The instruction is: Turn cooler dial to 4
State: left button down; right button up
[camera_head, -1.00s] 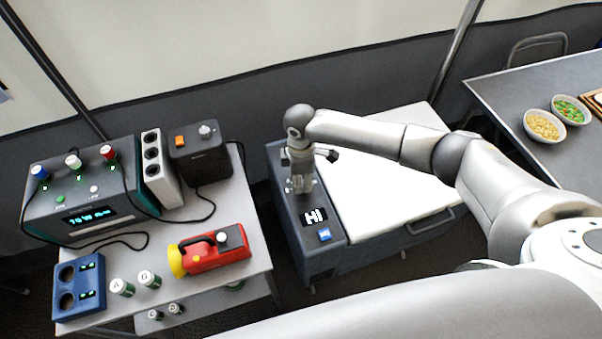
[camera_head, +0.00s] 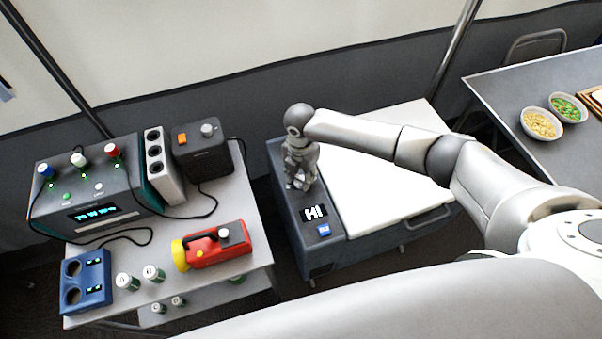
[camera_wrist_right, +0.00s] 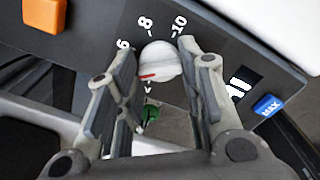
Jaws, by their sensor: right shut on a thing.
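The cooler (camera_head: 322,262) is a dark grey chest with a white lid. Its dial is hidden behind my right gripper (camera_head: 301,186) in the head view. In the right wrist view the white dial (camera_wrist_right: 161,62) with a red mark sits between the fingers of my right gripper (camera_wrist_right: 158,48), which is shut on it. The printed 6, 8 and 10 show around the dial. The red mark points left, below the 6; the number there is hidden by a finger. The cooler's display (camera_head: 314,213) reads HI. My left gripper is not in view.
A blue MAX button (camera_head: 324,230) is beside the display. An orange button (camera_wrist_right: 45,14) shows at the panel's other end. Left of the cooler, a table (camera_head: 236,203) holds a power unit, a red and yellow torch (camera_head: 215,245) and several batteries. Food bowls stand at far right.

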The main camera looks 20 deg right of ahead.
aim_at(301, 178)
jog(key=shift+n, duration=0.5)
jog(key=o, duration=1)
jog(key=shift+r, duration=0.1)
notch_tip(301, 178, up, 12)
jog(key=shift+f, duration=0.1)
dwell(0.5)
